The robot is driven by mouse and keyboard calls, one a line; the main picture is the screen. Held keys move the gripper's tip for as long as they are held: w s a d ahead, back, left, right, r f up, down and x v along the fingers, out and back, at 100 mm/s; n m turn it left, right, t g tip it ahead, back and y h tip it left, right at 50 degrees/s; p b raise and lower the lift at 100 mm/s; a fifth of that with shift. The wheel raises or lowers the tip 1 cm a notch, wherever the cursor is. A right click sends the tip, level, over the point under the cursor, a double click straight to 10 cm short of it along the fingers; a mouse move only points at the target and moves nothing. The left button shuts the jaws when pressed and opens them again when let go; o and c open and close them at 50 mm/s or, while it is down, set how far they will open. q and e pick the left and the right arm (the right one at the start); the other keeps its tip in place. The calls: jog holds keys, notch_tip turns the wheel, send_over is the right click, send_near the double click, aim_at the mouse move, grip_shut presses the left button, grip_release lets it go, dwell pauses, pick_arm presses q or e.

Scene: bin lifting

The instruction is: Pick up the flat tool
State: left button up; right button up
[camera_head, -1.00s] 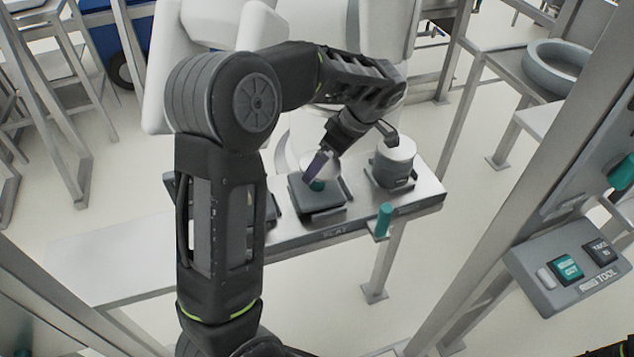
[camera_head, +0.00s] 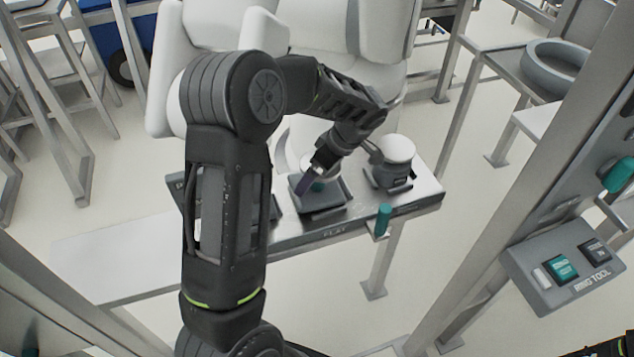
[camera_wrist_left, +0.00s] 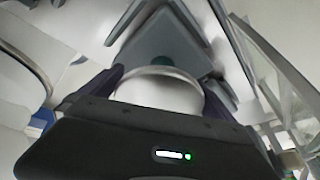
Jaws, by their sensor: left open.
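A grey flat tool (camera_head: 322,203) with a teal knob (camera_head: 317,186) and a pale round part sits in the middle of the metal bench, behind the front-edge label "FLAT". My left gripper (camera_head: 310,181) reaches over it from above, with one purple finger showing in front of the knob. In the left wrist view my open left gripper (camera_wrist_left: 163,77) has a finger on each side of the pale round part (camera_wrist_left: 158,92). The grey plate (camera_wrist_left: 165,38) and the teal knob (camera_wrist_left: 172,62) lie beyond it. I cannot tell whether the fingers touch it.
A white-topped grey cylinder (camera_head: 396,150) stands in a holder to the right. A button panel (camera_head: 568,268) is on the right. The bench's left end (camera_head: 110,255) is clear.

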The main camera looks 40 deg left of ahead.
dwell(0.4)
pick_arm(q)
jog(key=shift+r, duration=0.1)
jog(key=c, duration=1.8)
